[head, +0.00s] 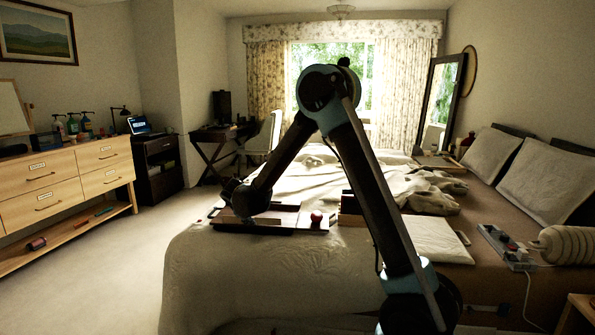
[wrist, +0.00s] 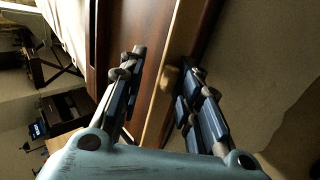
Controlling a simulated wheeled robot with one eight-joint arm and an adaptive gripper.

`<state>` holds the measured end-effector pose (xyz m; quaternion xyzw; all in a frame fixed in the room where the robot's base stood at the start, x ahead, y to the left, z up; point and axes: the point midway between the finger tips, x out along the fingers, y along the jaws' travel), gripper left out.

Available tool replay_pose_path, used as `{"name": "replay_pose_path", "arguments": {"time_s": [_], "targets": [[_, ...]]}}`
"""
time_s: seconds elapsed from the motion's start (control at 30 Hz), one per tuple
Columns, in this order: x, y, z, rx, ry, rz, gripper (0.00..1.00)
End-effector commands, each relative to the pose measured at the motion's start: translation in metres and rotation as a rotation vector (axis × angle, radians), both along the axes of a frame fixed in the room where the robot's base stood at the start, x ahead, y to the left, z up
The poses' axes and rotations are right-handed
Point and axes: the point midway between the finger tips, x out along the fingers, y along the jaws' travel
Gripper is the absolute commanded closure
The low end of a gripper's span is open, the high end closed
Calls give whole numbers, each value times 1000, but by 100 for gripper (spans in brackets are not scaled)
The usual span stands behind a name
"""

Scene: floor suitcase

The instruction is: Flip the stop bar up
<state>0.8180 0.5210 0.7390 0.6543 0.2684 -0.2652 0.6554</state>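A reddish-brown wooden device (head: 285,222) with a raised block and a red ball knob (head: 316,216) lies on the near end of the bed. No part of it is clearly identifiable as the stop bar. My gripper (head: 228,190) is over the device's left end, mostly hidden behind my own arm. In the wrist view my gripper (wrist: 160,78) is open, its two fingers apart. Dark brown wood (wrist: 144,35) and a paler wooden strip (wrist: 174,65) run between and beyond the fingers. Whether a finger touches the wood cannot be told.
The bed (head: 270,270) carries a crumpled blanket (head: 420,190), pillows (head: 492,152) and a power strip (head: 505,243). Another wooden box stands just right of the device, partly behind my arm. A drawer dresser (head: 70,185) stands left. The carpet (head: 110,265) between dresser and bed is clear.

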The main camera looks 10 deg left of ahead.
Motion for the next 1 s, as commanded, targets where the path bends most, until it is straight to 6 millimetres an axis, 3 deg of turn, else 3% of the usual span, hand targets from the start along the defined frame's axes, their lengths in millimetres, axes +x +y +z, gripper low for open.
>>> {"name": "replay_pose_path", "arguments": {"time_s": [1.0], "targets": [[35, 0, -6, -2, 807, 0, 70]]}}
